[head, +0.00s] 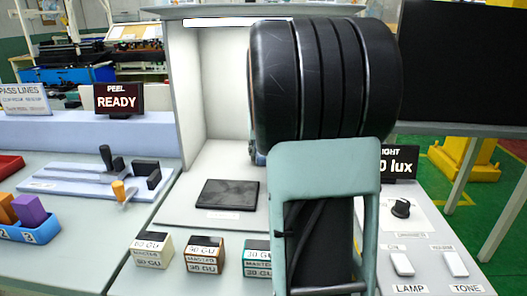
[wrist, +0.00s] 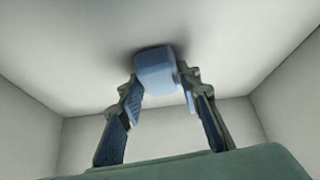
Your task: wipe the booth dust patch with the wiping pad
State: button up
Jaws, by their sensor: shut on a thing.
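The wiping pad (wrist: 155,72) is a light blue block with rounded edges. In the wrist view, my gripper (wrist: 160,88) is shut on it, with one finger at each side. The pad is at or very near a pale surface of the booth (wrist: 230,40); I cannot tell whether they touch. A dark smudge shows around the pad's far edge; I cannot tell whether it is shadow or the dust patch. In the head view, my arm covers the right part of the booth (head: 215,90) and hides the pad and most of my gripper.
A dark square plate (head: 228,195) lies on the booth floor. A knob (head: 401,208) and switches are on the right panel. A blue tray (head: 30,232) and lever fixture (head: 100,180) are at left.

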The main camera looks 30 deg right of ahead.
jog(key=shift+s+a+f+b, duration=0.1)
jog(key=shift+s+a+b, duration=0.2)
jog(key=shift+s+a, duration=0.35)
jog(key=shift+s+a+f+b, duration=0.1)
jog(key=shift+s+a+b, duration=0.3)
jog(key=shift+s, duration=0.35)
jog(key=shift+r, duration=0.15)
jog(key=shift+w+d+p, duration=0.7)
jog(key=shift+w+p, duration=0.1)
jog(key=shift+w, duration=0.15)
jog(key=shift+w+d+p, duration=0.45)
jog(key=shift+w+d, duration=0.25)
jog(key=shift+w, duration=0.25)
jog(key=shift+w+d+p, duration=0.4)
jog(key=shift+w+d, duration=0.3)
jog(key=shift+w, duration=0.2)
jog(key=shift+w+d+p, duration=1)
jog(key=shift+w+d, duration=0.05)
jog(key=shift+w, duration=0.3)
jog(key=shift+r+p, duration=2.3)
jog(key=shift+r, duration=0.75)
